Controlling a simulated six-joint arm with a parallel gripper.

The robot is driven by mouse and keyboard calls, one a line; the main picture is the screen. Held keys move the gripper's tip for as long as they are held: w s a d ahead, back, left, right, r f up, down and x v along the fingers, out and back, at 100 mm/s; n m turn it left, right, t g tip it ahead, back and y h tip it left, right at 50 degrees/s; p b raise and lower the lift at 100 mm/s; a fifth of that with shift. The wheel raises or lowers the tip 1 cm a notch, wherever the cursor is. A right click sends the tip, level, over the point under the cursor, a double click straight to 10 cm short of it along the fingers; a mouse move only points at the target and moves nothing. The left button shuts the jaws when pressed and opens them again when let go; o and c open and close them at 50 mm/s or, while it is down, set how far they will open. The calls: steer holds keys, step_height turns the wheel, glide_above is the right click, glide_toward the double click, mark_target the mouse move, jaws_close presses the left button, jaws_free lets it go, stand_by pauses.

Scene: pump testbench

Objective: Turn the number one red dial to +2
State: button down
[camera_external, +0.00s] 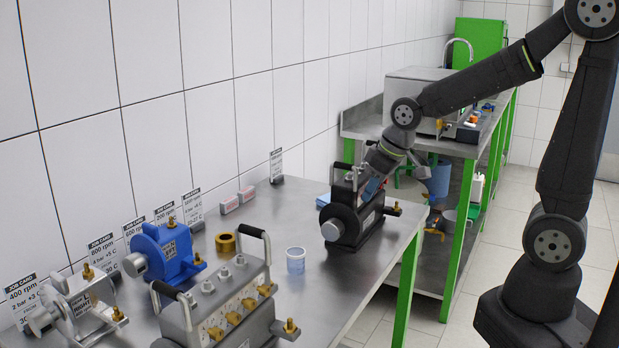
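No red dial can be made out in this view, and no number one marking is legible. My gripper (371,187) is at the black pump (355,222) near the right end of the front steel table. It points down and left at the pump's upper part. Its fingertips are small and partly merged with the pump, so I cannot tell whether they touch it or are open. The pump's face on the side turned from the camera is hidden.
A grey block with handles and brass fittings (224,306) stands at the front. A blue pump (168,252), a silver pump (82,302), a brass ring (225,242) and a light-blue cup (296,260) share the table (330,300). A tiled wall borders it. Another bench stands behind.

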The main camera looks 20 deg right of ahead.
steer(key=shift+d, duration=0.15)
steer(key=shift+w+d+f+m+g+y, duration=0.1)
steer(key=shift+w+d+m+g+y, duration=0.1)
steer(key=shift+g+y, duration=0.55)
steer(key=shift+w+d+f+m+g+y, duration=0.1)
steer(key=shift+m+g+y, duration=0.1)
steer(key=shift+g+y, duration=0.5)
steer(key=shift+a, duration=0.1)
steer(key=c, duration=1.6)
jaws_free()
steer(key=shift+r, duration=0.1)
steer(key=shift+r, duration=0.1)
steer(key=v, duration=1.7)
